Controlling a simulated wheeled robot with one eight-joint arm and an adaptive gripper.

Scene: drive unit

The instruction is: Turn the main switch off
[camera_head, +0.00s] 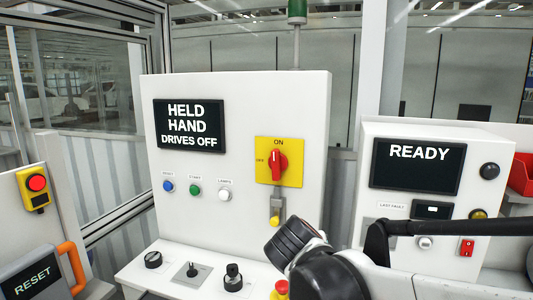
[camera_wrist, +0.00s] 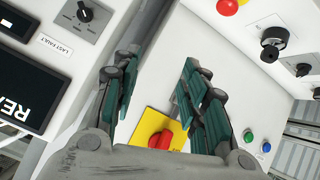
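The main switch is a red rotary knob (camera_head: 279,161) on a yellow plate (camera_head: 294,177) on the white control panel. Its handle stands upright, in line with the ON mark above; OFF is marked at its left. In the wrist view the red knob (camera_wrist: 161,139) and yellow plate (camera_wrist: 150,122) show low between the fingers, partly covered. My gripper (camera_wrist: 157,78) is open, its two green-padded fingers apart with nothing between the tips. The knob is apart from the fingertips. In the head view my fingers are not clearly visible; dark arm parts show below the panel's right side.
A small yellow item (camera_head: 275,219) hangs below the switch plate. Blue (camera_head: 168,186), green (camera_head: 195,190) and white (camera_head: 225,195) buttons are to the left. The lower console (camera_head: 150,281) carries knobs and a red button. A READY cabinet (camera_head: 482,145) stands close on the right.

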